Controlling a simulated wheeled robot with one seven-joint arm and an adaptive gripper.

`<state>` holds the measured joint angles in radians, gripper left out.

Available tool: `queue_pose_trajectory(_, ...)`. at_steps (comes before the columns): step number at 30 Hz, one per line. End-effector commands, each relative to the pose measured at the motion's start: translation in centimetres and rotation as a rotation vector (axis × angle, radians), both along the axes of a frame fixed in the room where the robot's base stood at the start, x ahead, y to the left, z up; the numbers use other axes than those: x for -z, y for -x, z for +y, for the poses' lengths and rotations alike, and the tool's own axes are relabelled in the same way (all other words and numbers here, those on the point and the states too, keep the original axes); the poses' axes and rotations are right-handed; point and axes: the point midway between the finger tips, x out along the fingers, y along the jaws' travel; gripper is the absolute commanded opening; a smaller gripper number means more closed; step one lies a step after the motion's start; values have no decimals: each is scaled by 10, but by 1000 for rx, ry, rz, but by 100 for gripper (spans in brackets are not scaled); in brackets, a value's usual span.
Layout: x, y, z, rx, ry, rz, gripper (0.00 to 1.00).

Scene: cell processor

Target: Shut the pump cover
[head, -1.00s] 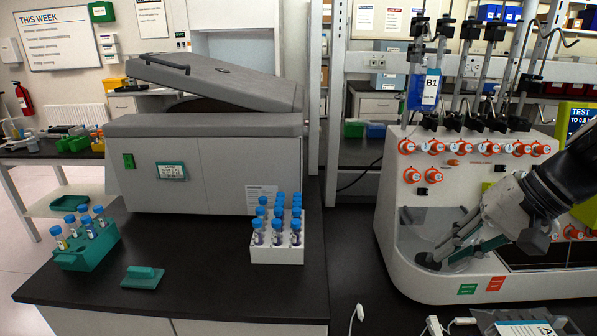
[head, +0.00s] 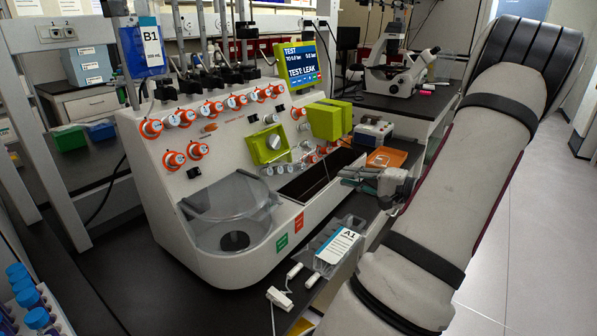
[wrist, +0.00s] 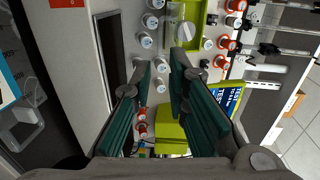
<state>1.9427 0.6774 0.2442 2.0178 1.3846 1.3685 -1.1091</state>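The white cell processor carries a lime-green pump frame (head: 268,144) with a pale knob in it, which also shows in the wrist view (wrist: 186,24). A lime-green box-like part (head: 330,120), seemingly the pump cover swung open, sticks out to its right. It also shows low in the wrist view (wrist: 172,130). My gripper (head: 347,177) is in front of the processor's right side, below the green part and apart from it. In the wrist view its teal-padded fingers (wrist: 163,68) are apart with a gap between them, open and empty.
A clear round basin (head: 228,210) is at the processor's left front. Orange-ringed valves (head: 184,118) and small silver knobs (wrist: 144,40) cover its face. A bag labelled A1 (head: 338,248) and white clamps lie at the front. An orange tray (head: 387,157) is behind my gripper.

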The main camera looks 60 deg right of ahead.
Motion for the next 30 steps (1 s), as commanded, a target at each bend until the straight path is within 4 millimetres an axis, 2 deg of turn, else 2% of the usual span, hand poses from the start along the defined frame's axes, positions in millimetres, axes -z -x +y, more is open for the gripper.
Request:
queue_pose_trajectory(5, 2, -10, -3, 7, 0, -6, 15)
queue_pose_trajectory(21, 12, -108, -13, 4, -2, -5, 15)
queue_pose_trajectory(25, 14, -123, -15, 5, 0, -4, 15)
queue_pose_trajectory(30, 15, -133, -17, 6, 0, -4, 15)
